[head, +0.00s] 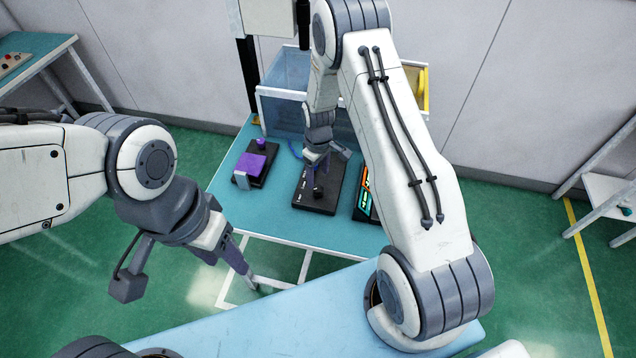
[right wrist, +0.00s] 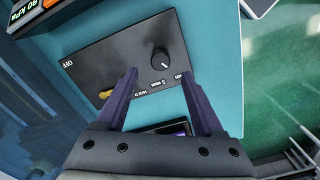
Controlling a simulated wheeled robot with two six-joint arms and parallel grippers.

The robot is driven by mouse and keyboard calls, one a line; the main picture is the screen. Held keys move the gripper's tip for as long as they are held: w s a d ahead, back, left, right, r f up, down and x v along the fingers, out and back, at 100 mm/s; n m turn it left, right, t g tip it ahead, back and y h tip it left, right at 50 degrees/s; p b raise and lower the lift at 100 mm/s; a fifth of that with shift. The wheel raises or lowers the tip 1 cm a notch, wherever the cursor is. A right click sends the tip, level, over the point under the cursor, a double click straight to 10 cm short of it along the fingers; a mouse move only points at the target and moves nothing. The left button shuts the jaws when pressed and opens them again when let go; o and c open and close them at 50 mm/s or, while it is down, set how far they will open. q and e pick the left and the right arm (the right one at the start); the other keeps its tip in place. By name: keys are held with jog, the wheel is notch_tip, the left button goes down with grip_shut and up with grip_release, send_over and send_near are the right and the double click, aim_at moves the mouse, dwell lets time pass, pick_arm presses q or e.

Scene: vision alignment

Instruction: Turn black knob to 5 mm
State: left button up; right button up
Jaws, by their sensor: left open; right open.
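The black knob (right wrist: 161,57) stands on a black control box (right wrist: 100,62) with white labels along its edge. A small white mark on the knob faces the label side; I cannot tell which label it matches. One label seems to read 5 mm. In the head view the box (head: 302,197) lies on the teal table, with the knob (head: 318,193) near its front. My right gripper (right wrist: 161,75) is open, its purple fingertips on either side of the knob and apart from it. My left gripper (head: 246,275) is open and empty, low in front of the table.
A yellow lever (right wrist: 106,94) is on the same box. A purple block device (head: 250,165) stands left of the box, and a display panel (head: 363,200) stands right of it. A clear bin (head: 285,95) is behind. A light blue surface (head: 270,320) is in front.

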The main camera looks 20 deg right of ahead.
aim_at(318, 188)
jog(key=shift+f+p, duration=0.8)
jog(key=shift+f, duration=2.35)
grip_shut()
